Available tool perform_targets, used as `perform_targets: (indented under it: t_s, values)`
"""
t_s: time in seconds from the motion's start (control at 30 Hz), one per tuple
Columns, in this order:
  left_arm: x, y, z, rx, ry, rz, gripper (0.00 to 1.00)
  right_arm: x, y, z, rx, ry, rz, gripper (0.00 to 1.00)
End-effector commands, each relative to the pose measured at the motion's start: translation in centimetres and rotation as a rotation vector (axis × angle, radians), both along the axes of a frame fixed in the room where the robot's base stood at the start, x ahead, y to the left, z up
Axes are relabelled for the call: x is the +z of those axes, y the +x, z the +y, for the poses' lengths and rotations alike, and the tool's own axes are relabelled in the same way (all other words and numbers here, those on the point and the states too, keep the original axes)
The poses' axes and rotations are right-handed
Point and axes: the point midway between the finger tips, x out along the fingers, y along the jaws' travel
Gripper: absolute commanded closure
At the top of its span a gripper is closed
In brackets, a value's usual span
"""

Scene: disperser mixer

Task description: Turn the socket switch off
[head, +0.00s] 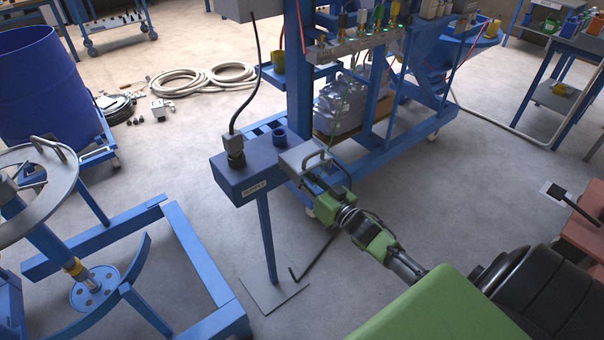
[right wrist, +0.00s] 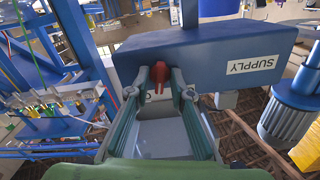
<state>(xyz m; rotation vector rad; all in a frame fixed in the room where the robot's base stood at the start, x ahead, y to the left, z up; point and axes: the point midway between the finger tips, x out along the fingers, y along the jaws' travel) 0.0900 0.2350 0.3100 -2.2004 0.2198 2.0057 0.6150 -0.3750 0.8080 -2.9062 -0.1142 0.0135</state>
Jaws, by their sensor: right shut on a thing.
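The blue supply box (head: 236,172) stands on a post at the middle of the head view. It fills the upper part of the right wrist view (right wrist: 215,62), with a white SUPPLY label on its face. The red switch handle (right wrist: 159,72) sticks out of that face, left of the label. My right gripper (right wrist: 160,91) is shut on the red handle, one finger on each side. In the head view my right gripper (head: 312,178) is at the box's right end, and the switch is hidden there. My left gripper is not in view.
A blue frame (head: 200,262) with a round plate stands at left. A blue drum (head: 40,90) is at upper left. A blue machine stand (head: 300,75) is close behind the box. Coiled hose (head: 205,78) lies on the floor. A black cable rises from the box's left end.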

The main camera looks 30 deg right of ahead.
Motion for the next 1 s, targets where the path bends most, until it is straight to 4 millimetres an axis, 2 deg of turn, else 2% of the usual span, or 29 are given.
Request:
perform_targets:
  t_s: [0.6, 1.0]
  values:
    - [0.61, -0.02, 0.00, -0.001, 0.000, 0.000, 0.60, -0.06, -0.01, 0.00, -0.001, -0.578, -0.044, 1.00]
    - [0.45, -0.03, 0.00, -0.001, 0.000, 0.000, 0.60, -0.08, -0.02, 0.01, -0.001, -0.849, -0.066, 1.00]
